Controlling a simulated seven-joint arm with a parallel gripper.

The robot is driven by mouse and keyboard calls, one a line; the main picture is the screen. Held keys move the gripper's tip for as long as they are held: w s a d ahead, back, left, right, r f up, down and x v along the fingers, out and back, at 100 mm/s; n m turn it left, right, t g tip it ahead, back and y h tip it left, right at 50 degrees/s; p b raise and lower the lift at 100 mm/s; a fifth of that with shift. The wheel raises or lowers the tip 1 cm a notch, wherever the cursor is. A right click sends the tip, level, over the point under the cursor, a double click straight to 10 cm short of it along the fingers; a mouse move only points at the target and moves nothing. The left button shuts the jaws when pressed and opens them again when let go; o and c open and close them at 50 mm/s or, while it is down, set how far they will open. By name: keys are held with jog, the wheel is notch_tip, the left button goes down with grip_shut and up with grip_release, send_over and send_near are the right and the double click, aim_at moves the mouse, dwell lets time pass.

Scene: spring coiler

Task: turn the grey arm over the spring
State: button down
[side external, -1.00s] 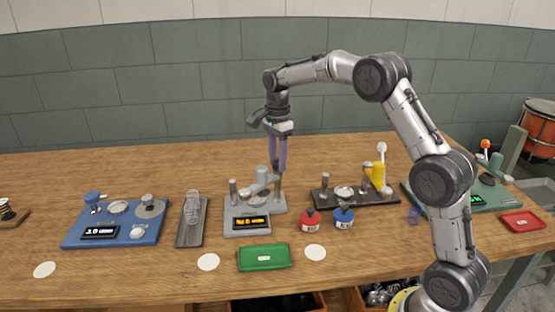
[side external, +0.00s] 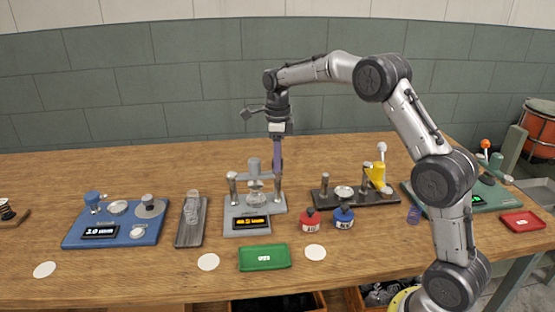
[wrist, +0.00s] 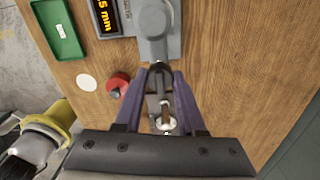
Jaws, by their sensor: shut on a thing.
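The grey coiler (side external: 235,228) stands mid-table with a lit amber display (side external: 250,222). Its grey arm (side external: 243,176) lies level between the left post and the right side, with a thick upright cylinder (side external: 253,166) at its middle. A pale round part sits under the cylinder; I cannot make out the spring clearly. My gripper (side external: 278,177) points down at the arm's right end. In the wrist view, my gripper (wrist: 161,70) is shut on the dark end of the grey arm (wrist: 155,25), whose wide head hides what lies below.
A green tray (side external: 264,267), red pot (side external: 310,222) and blue pot (side external: 343,216) stand in front and right. A grey board (side external: 188,235) and blue station (side external: 140,240) are left. Behind is clear.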

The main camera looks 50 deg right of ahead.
jog(key=shift+r, duration=0.1)
dwell(0.5)
jog(key=c, duration=0.5)
grip_release()
notch_tip(320, 180, up, 14)
dwell(2.1)
